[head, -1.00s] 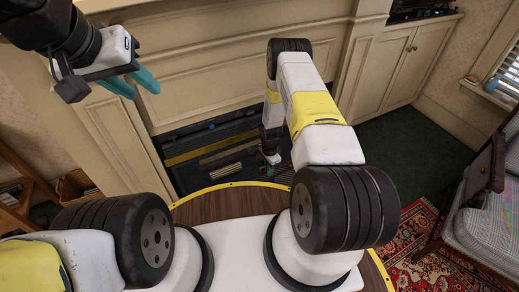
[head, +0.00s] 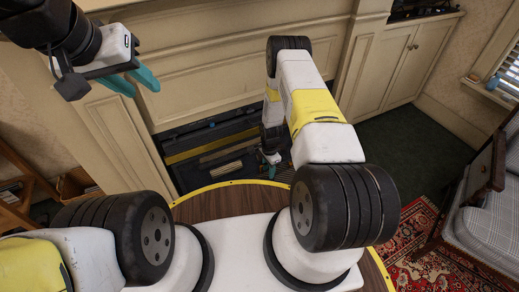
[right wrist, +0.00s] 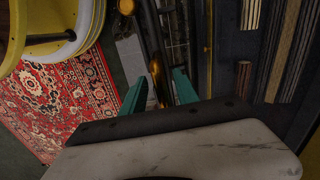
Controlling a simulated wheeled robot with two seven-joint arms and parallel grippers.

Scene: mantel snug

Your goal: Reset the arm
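My left gripper (head: 146,90) is at the upper left of the head view, in front of the cream mantel. Its two teal fingers are apart, with nothing between them. My right arm reaches forward and down towards the dark fireplace opening. In the head view its gripper is small and partly hidden by my arm. In the right wrist view my right gripper (right wrist: 158,88) has its teal fingers spread apart, with a dark bar visible beyond the gap. I see no object held in either gripper.
The cream mantel (head: 205,62) stands ahead, around the dark fireplace opening (head: 215,160). A cream cabinet (head: 400,65) is at the back right. A plaid armchair (head: 485,225) and a red patterned rug (head: 425,262) are at the right. Green floor (head: 415,150) lies clear between.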

